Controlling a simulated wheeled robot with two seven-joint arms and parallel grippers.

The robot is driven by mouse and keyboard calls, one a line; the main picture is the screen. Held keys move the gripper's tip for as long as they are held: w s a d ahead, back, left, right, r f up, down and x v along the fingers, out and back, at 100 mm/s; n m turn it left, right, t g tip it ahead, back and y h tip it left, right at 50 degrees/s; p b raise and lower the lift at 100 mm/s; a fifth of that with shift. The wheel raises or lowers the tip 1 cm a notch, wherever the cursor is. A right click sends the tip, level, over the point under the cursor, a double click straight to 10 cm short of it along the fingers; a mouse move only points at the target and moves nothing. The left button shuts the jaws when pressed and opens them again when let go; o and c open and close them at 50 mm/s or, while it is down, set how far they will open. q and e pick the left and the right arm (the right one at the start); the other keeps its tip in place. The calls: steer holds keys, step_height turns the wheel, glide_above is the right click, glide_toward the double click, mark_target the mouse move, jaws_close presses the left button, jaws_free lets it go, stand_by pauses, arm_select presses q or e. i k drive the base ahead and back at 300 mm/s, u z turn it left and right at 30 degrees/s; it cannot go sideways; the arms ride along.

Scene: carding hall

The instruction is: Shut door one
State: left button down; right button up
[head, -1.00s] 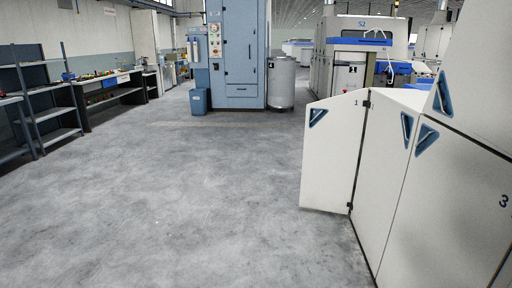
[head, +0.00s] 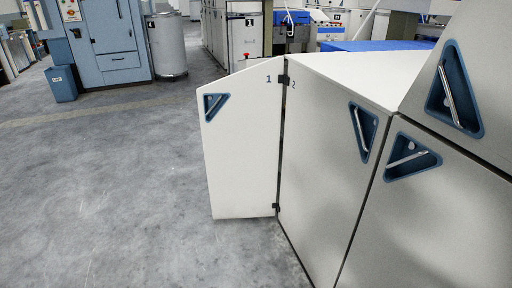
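Door one (head: 240,150) is a white panel marked 1 at its top right corner. It stands swung open from the machine's end, hinged along its right edge by two dark hinges. A blue triangular recess with a metal handle (head: 215,105) is at its upper left. Panel two (head: 325,160) adjoins it on the right and lies flush with the machine's side. Neither of my grippers shows in the head view.
More white panels with blue triangular handles (head: 413,158) run along the right. Grey floor (head: 110,200) is clear left of door one. A blue cabinet (head: 100,40), a blue bin (head: 62,84) and a grey drum (head: 168,45) stand at the back left.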

mark_target(240, 112)
steer(key=u, duration=0.1)
steer(key=i, duration=1.6)
steer(key=z, duration=0.5)
steer(key=i, duration=0.55)
steer(key=z, duration=0.2)
